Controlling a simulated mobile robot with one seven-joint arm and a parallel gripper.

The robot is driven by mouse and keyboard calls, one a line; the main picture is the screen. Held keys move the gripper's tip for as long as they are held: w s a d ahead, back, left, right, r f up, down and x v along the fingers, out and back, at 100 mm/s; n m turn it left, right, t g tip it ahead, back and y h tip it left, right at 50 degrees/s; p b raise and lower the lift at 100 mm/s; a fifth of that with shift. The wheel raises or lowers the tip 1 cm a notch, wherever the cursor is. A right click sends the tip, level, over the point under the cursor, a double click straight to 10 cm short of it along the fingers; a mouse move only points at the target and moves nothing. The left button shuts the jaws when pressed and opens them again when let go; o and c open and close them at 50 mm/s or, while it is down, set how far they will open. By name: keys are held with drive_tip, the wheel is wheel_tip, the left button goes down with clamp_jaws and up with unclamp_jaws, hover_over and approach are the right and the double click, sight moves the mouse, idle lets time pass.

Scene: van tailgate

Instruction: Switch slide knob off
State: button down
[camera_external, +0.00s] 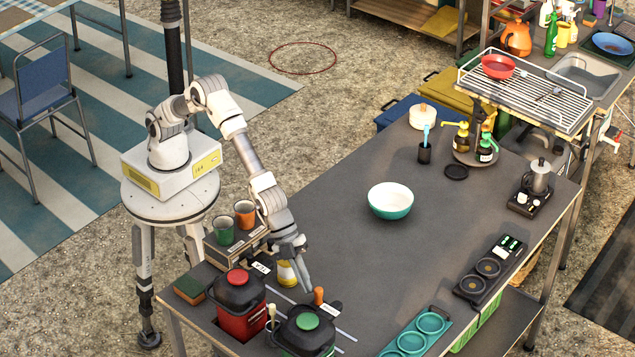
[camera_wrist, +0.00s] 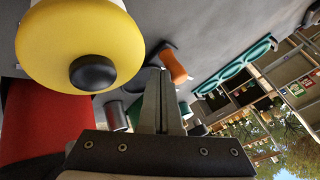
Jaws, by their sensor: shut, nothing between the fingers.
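The slide knob appears to be the small upright orange knob (camera_external: 319,294) near a thin pale rail on the dark table. It also shows in the wrist view (camera_wrist: 173,63), just beyond my fingertips. A white label (camera_external: 331,309) lies beside it. My gripper (camera_external: 307,288) points down just left of the orange knob in the external view. Its fingers (camera_wrist: 161,74) are shut together and empty. I cannot tell whether they touch the knob. The knob's foot is hard to make out.
A yellow-and-white object (camera_external: 287,272) is close behind my gripper; its yellow body with a black cap looms in the wrist view (camera_wrist: 75,45). A red lidded pot (camera_external: 241,318) and a dark green-topped pot (camera_external: 306,337) stand close by. The table around the bowl (camera_external: 391,201) is mostly clear.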

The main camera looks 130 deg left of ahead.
drive_tip(key=shift+w+r, duration=0.1)
drive_tip(key=shift+w, duration=0.5)
drive_tip(key=w+p, duration=0.4)
drive_tip(key=w, duration=0.6)
drive_tip(key=shift+d, duration=0.1)
drive_tip(key=shift+w, duration=0.15)
drive_tip(key=shift+r, duration=0.1)
